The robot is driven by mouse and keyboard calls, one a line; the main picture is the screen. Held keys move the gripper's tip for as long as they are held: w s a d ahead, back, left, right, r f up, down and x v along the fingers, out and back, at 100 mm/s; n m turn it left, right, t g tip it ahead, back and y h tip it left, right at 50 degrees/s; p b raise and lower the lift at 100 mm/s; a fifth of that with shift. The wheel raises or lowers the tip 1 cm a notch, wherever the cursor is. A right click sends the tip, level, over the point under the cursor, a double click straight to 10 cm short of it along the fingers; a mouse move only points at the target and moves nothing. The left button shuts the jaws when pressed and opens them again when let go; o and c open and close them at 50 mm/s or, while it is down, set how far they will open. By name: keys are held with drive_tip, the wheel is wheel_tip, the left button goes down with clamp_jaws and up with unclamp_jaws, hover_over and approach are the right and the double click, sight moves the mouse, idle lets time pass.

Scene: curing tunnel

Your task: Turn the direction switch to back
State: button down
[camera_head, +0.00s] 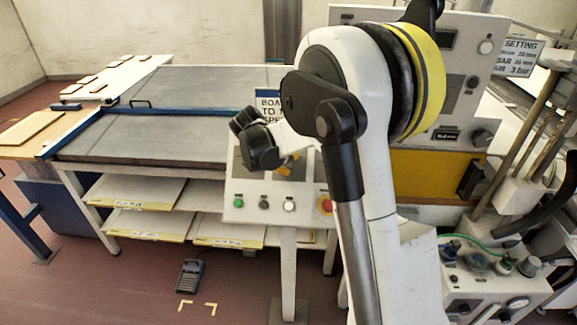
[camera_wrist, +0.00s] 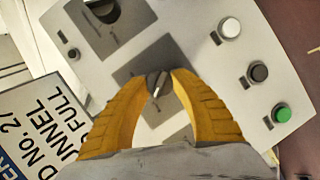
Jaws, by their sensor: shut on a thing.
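A small dark rotary switch (camera_wrist: 158,84) with a white pointer line sits on a grey square of the control panel. In the wrist view, the line slants from upper right to lower left. No label for it can be read, so its marked positions cannot be told. The yellow fingers of my gripper (camera_wrist: 158,88) are shut on this switch, one fingertip at each side. In the head view my gripper (camera_head: 288,166) is at the upper part of the panel (camera_head: 232,214), and my arm hides the switch there.
A larger black knob (camera_wrist: 104,8) is on the same panel. Green (camera_wrist: 282,113), dark (camera_wrist: 258,72) and white (camera_wrist: 230,28) buttons stand close by. A red stop button (camera_head: 325,205) is at the panel's right. A sign (camera_wrist: 38,122) stands beside the panel.

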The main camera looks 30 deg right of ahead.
drive_tip(key=shift+n+h+b, duration=0.45)
drive_tip(key=shift+n+h, duration=0.05)
drive_tip(key=shift+n, duration=1)
drive_tip(key=c, duration=1)
unclamp_jaws()
drive_tip(key=v, duration=1.2)
drive_tip(key=shift+s, duration=0.15)
